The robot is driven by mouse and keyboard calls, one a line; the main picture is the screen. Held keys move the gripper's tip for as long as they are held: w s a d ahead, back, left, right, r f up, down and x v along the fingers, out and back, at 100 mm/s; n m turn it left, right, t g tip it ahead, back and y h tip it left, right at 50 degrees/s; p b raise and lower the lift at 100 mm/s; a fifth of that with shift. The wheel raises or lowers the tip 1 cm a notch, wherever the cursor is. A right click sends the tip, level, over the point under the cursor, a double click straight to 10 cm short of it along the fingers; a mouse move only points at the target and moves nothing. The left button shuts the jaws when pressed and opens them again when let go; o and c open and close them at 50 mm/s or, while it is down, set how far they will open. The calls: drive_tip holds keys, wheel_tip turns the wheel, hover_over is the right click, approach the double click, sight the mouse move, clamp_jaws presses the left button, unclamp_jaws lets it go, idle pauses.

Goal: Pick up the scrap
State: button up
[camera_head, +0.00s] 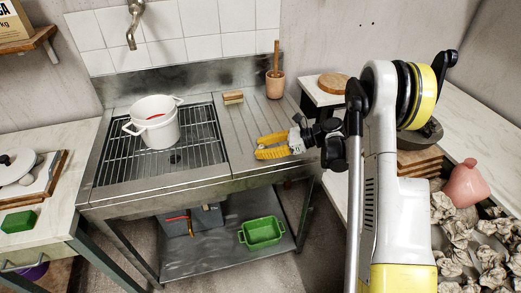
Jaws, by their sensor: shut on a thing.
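My gripper (262,147) has yellow fingers that point left, low over the front of the grooved metal drainboard (257,112). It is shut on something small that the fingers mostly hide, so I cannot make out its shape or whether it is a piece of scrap. Several crumpled, greyish-beige scraps (459,231) lie heaped at the lower right, well away from my gripper. My own white and yellow arm covers part of the right side.
A white pot (154,122) stands on the sink grate. A wooden block (233,97) and a pot with a wooden tool (275,84) are behind my gripper. A green bin (262,233) sits on the shelf below. A pink vase (465,184) stands by the scraps.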

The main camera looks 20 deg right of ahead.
sight(261, 146)
wheel_tip(261, 146, up, 4)
drive_tip(key=shift+r+p, duration=0.25)
drive_tip(key=shift+p, duration=1)
drive_tip(key=s+r+p, duration=0.1)
drive_tip(key=s+r, duration=0.1)
drive_tip(key=s, duration=0.2)
drive_tip(key=s+r+p, duration=0.1)
drive_tip(key=s+r, duration=0.1)
drive_tip(key=s, duration=0.1)
drive_tip(key=s+r+p, duration=0.1)
drive_tip(key=s+r, duration=0.1)
drive_tip(key=s, duration=0.2)
drive_tip(key=shift+s+d+r, duration=0.2)
drive_tip(key=shift+s+d, duration=0.1)
drive_tip(key=shift+d, duration=0.05)
